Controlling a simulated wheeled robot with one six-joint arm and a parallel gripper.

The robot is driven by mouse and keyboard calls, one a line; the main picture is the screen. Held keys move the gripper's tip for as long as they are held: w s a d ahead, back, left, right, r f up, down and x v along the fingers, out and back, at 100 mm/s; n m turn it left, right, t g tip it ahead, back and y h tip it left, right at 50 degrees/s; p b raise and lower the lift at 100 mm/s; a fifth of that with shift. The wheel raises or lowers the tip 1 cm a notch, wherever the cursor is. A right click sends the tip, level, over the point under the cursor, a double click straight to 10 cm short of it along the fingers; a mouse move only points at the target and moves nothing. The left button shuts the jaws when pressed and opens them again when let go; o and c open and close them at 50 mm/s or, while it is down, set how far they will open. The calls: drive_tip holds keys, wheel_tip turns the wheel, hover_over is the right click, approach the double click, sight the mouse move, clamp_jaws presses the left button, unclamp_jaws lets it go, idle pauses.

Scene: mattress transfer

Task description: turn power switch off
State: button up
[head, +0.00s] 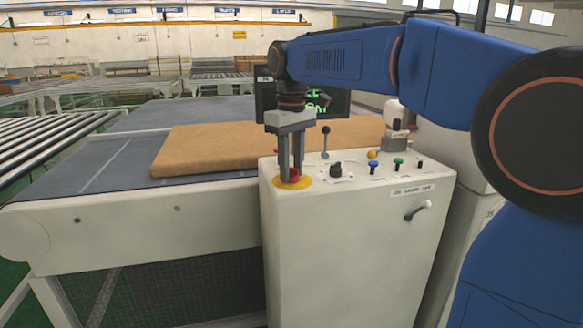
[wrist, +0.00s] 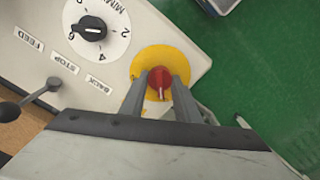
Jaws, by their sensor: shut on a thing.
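The power switch is a red knob (head: 294,174) on a round yellow plate (head: 305,184) at the left end of the top of the white control box (head: 350,240). In the wrist view the red knob (wrist: 160,77) sits in the middle of its yellow plate (wrist: 150,58). My gripper (head: 290,178) points straight down with its two grey fingers on either side of the knob. It is shut on the knob, which the fingers partly hide in the head view. In the wrist view my gripper (wrist: 161,82) also has a finger on each side of it.
A black numbered dial (head: 336,170), a black-balled lever (head: 325,142) and several small coloured knobs stand on the box top right of the switch. A tan mattress (head: 205,150) lies on the conveyor behind. A screen (head: 335,103) stands behind my gripper.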

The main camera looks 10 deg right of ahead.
sight(292, 168)
idle(0.4)
drive_tip(key=o, duration=1)
drive_tip(key=shift+o, duration=0.2)
drive_tip(key=shift+r, duration=0.15)
wheel_tip(292, 168, up, 17)
drive_tip(key=s+d+f+m+t, duration=0.1)
drive_tip(key=s+d+f, duration=0.3)
drive_tip(key=s+f, duration=0.5)
drive_tip(key=s+d+f+m+t, duration=0.2)
drive_tip(key=s+f, duration=0.8)
drive_tip(key=f, duration=0.5)
drive_tip(key=s+d+f+m+t, duration=0.1)
drive_tip(key=s+d+f+m, duration=0.2)
drive_tip(key=s+d+f, duration=0.4)
wheel_tip(292, 168, down, 6)
drive_tip(key=shift+s+f+m+t, duration=0.1)
drive_tip(key=shift+s+m+t, duration=0.25)
drive_tip(key=shift+s, duration=0.8)
